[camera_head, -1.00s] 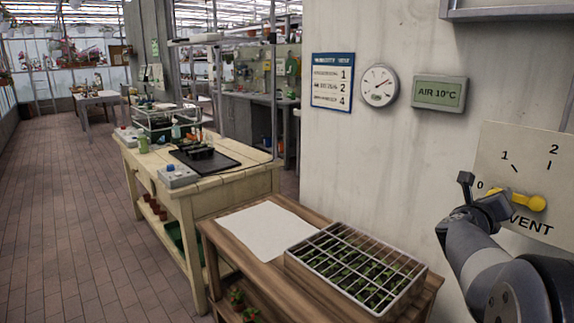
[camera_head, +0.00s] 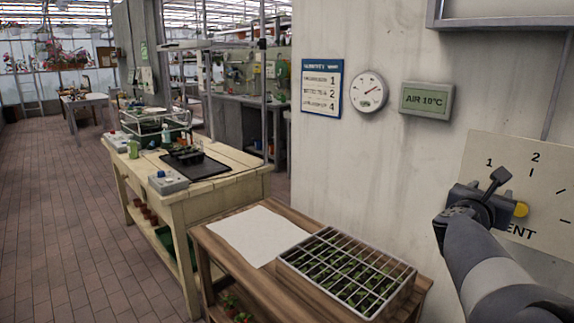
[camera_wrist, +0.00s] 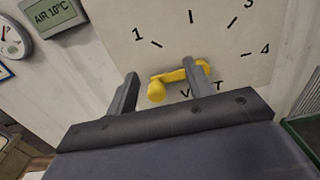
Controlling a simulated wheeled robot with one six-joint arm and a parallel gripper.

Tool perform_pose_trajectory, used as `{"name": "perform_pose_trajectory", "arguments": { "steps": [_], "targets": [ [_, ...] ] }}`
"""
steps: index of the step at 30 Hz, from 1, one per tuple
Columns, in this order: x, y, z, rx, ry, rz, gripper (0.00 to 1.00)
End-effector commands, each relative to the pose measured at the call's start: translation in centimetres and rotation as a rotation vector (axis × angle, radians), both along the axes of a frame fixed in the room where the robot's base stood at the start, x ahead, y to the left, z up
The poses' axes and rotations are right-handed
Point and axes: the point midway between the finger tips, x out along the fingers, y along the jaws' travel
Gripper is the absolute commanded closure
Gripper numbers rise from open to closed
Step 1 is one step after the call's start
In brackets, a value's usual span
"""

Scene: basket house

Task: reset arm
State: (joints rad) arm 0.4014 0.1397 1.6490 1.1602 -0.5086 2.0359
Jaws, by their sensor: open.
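My gripper (camera_head: 497,189) is at the right in the head view, in front of the vent dial panel (camera_head: 540,180) on the wall. In the wrist view its two fingers (camera_wrist: 160,92) stand apart, with nothing held between them. The yellow vent lever (camera_wrist: 167,82) lies beyond the fingers, with its round knob between them in the picture and its other end partly behind the right finger. I cannot tell whether a finger touches it. In the head view only the lever's yellow knob (camera_head: 521,209) shows beside the gripper.
An air display (camera_head: 427,99), a round gauge (camera_head: 368,92) and a notice (camera_head: 321,88) hang on the wall left of the panel. Below, a wooden table (camera_head: 225,262) bears a white sheet (camera_head: 258,233) and a gridded seedling tray (camera_head: 290,263). The brick floor (camera_head: 60,220) is clear at left.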

Motion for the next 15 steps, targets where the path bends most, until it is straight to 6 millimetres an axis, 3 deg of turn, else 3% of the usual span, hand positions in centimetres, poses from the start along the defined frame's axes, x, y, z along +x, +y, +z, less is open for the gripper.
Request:
{"name": "perform_pose_trajectory", "arguments": {
  "steps": [6, 15],
  "targets": [
    [-2.4, 2.9, 0.0, -0.001, 0.000, 0.003, 0.50],
    [-4.3, 5.1, 0.0, -0.001, 0.002, 0.001, 0.50]
  ]
}}
